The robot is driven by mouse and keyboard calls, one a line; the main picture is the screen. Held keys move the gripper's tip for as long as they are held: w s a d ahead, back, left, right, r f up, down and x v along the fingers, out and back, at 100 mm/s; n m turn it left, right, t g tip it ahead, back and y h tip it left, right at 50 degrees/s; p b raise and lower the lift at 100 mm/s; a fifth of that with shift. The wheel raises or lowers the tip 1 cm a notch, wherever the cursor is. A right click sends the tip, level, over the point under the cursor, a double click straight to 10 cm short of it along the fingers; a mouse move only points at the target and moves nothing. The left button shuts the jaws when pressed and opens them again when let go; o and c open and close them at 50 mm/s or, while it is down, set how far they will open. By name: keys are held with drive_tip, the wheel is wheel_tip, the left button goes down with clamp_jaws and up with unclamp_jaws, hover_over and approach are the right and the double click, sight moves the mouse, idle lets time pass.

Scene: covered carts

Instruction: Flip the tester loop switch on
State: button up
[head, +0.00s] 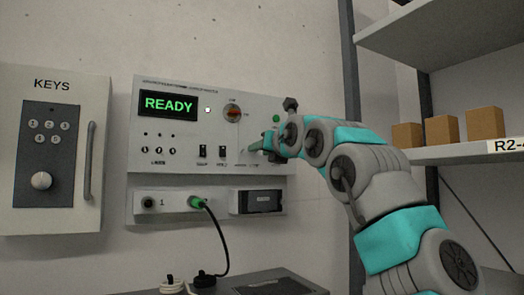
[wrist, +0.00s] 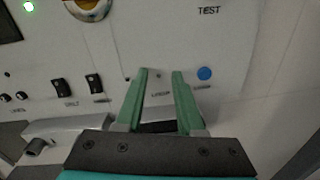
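The tester (head: 180,181) is a pale wall panel whose screen (head: 169,104) reads READY in green. In the wrist view, a label that seems to read LOOP (wrist: 161,93) lies between my fingertips, with a small grey spot (wrist: 158,75) just above it. I cannot make out a lever or its position there. My gripper (wrist: 162,74) is open, its two green fingers apart on either side of the label, with nothing held. In the head view my gripper (head: 258,148) is at the panel's lower right, partly covering it. I cannot tell whether it touches.
Two black rocker switches (wrist: 58,87) (wrist: 94,83) sit left of my fingers. A blue button (wrist: 205,73) is close to the right finger, below TEST. A green plug with a black cable (head: 196,202) is below. A KEYS cabinet (head: 95,110) stands left; shelves with boxes (head: 484,123) right.

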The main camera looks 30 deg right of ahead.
drive_tip(key=shift+s, duration=0.1)
drive_tip(key=s+b, duration=0.2)
drive_tip(key=s, duration=0.5)
drive_tip(key=shift+s+a, duration=0.2)
drive_tip(key=shift+s, duration=0.1)
